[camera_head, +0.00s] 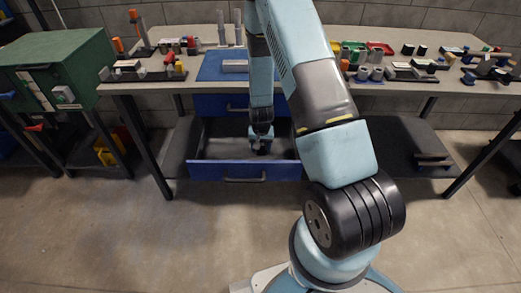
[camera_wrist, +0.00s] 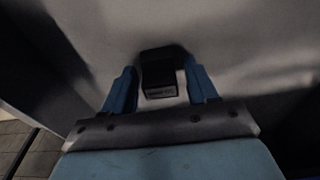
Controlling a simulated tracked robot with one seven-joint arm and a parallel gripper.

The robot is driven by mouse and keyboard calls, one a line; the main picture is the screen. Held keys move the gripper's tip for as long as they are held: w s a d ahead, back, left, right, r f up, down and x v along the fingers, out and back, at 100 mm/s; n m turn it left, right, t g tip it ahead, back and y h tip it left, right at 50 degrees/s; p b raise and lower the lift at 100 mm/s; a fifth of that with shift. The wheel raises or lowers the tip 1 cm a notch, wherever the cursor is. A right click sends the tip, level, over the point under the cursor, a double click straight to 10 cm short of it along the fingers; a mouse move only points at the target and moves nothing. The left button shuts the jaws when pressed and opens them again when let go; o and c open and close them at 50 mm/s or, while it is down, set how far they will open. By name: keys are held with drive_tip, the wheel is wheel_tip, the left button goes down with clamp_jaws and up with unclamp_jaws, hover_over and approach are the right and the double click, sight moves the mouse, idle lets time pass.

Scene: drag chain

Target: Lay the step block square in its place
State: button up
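My gripper (camera_head: 260,148) is low inside the open blue drawer (camera_head: 242,171) under the bench in the head view. In the wrist view my gripper's two blue fingers (camera_wrist: 160,76) stand apart, one on each side of a dark block (camera_wrist: 161,90). The block's shape fits a small stepped piece, but it is too dark to be sure that it is the step block. Its sides lie very close to both fingertips; I cannot tell whether they press on it. The grey drawer floor (camera_wrist: 235,30) lies behind it.
On the bench, a blue mat (camera_head: 213,75) carries a grey block (camera_head: 234,66). Tools and small parts crowd the bench top on both sides. A green cabinet (camera_head: 78,65) stands at left. The drawer walls surround my gripper. The floor (camera_head: 150,230) in front is clear.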

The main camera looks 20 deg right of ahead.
clamp_jaws()
idle(0.3)
drive_tip(key=shift+r, duration=0.1)
